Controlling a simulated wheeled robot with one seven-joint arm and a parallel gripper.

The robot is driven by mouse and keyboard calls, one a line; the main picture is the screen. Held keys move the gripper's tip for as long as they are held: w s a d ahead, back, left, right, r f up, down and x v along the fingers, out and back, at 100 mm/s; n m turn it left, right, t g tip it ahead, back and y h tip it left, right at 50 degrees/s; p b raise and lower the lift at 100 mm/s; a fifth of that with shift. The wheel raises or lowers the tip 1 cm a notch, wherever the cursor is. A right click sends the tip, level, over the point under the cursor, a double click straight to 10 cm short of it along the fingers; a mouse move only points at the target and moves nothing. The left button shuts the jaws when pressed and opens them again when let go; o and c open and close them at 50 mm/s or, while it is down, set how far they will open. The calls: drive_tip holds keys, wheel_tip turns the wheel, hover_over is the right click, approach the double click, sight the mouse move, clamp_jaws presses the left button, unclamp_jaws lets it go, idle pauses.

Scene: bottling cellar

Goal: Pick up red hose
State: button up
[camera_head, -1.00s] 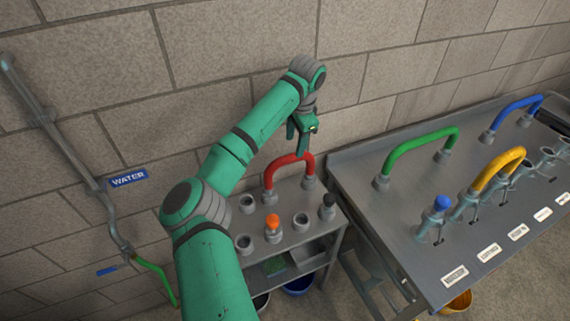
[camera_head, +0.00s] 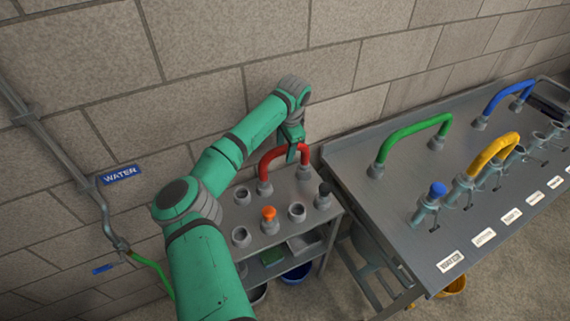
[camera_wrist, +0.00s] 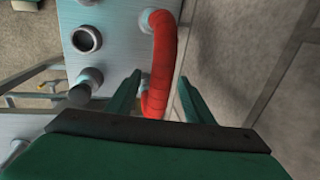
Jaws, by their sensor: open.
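The red hose (camera_head: 270,160) is an upright arch with its two ends in grey fittings at the back of a small metal cart. My gripper (camera_head: 292,152) is open at the top of the arch, toward its right side. In the wrist view the red hose (camera_wrist: 160,60) runs between the two green fingers of my gripper (camera_wrist: 157,100), closer to the left finger. The fingers are apart, one on each side of the hose. I cannot tell whether either finger touches it.
The small cart (camera_head: 262,240) also holds several grey sockets, an orange plug (camera_head: 268,214) and a black plug (camera_head: 323,190). A larger metal table (camera_head: 400,220) stands to the right with green (camera_head: 410,132), yellow (camera_head: 495,152) and blue (camera_head: 505,95) hoses. A block wall is close behind.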

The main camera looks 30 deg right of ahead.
drive_tip(key=shift+w+f, duration=0.15)
drive_tip(key=shift+f, duration=0.45)
drive_tip(key=c, duration=1.1)
drive_tip(key=shift+r, duration=0.1)
drive_tip(key=shift+d+r, duration=0.1)
drive_tip(key=shift+r, duration=0.45)
drive_tip(key=shift+s+d+r, duration=0.5)
drive_tip(key=shift+s+r, duration=1.5)
drive_tip(key=shift+s, duration=0.3)
drive_tip(key=shift+s+d+r, duration=0.45)
drive_tip(key=shift+s+r, duration=1.5)
drive_tip(key=shift+s, duration=0.3)
drive_tip(key=shift+s+d+r, duration=0.5)
drive_tip(key=shift+s+r, duration=1.5)
drive_tip(key=shift+s, duration=0.3)
